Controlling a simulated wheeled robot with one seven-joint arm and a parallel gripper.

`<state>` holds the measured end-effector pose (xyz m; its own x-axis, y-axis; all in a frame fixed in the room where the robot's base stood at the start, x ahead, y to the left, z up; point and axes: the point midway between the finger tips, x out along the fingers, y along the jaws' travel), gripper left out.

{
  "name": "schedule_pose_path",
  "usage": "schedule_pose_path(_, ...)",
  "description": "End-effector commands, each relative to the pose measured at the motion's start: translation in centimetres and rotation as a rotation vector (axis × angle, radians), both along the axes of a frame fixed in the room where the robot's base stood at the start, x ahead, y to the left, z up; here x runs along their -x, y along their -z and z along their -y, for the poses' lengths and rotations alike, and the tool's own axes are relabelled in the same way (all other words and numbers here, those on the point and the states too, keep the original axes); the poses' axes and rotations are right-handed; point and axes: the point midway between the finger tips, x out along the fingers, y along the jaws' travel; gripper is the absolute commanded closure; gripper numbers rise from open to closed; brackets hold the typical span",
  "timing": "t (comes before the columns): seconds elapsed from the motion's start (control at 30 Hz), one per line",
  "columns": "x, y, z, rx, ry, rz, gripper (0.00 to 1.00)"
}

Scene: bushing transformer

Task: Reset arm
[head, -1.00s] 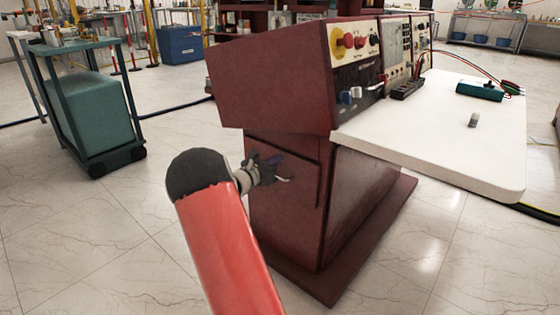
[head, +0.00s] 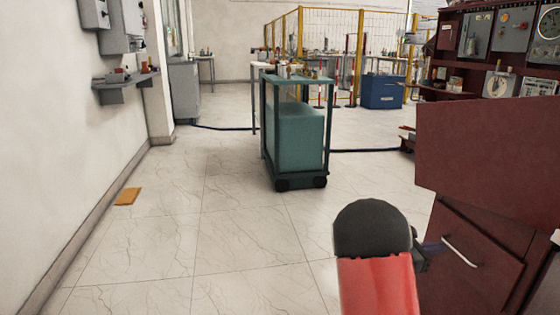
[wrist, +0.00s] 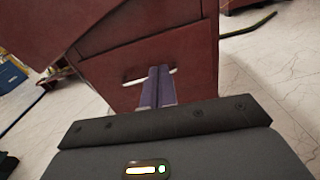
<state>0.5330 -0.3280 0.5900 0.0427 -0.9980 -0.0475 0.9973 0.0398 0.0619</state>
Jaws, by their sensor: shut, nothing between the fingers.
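My red arm with a black joint shows at the lower right of the head view, and it mostly hides my gripper there. In the wrist view my gripper (wrist: 157,88) shows as two bluish fingers held together, shut with nothing between them. The fingers point at the dark red console cabinet (wrist: 195,65). A light cabinet handle (wrist: 133,82) shows on both sides of the fingertips in that view. I cannot tell whether the fingers touch it. The cabinet (head: 490,145) and its handle (head: 460,252) are also at the right of the head view, just right of my arm.
A teal wheeled cart (head: 298,140) stands ahead. A white wall (head: 50,150) runs along the left, with an orange-brown piece (head: 128,196) on the floor beside it. A blue box (head: 382,92) stands by the yellow fence. The tiled floor (head: 180,220) between wall and cart is clear.

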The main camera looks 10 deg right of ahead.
Motion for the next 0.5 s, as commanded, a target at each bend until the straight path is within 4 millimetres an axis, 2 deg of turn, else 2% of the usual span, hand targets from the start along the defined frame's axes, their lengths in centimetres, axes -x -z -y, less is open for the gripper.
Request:
schedule_pose_path(0.03, 1.1, -1.0, -0.4, -0.045, 0.028, 0.06, 1.0)
schedule_pose_path(0.13, 4.2, -2.3, -2.0, -0.182, 0.11, 0.222, 1.0)
schedule_pose_path(0.27, 8.6, -3.6, -5.5, -0.4, 0.233, 0.472, 1.0)
schedule_pose_path(0.5, 15.3, -5.2, -14.2, -0.806, 0.458, 0.89, 1.0)
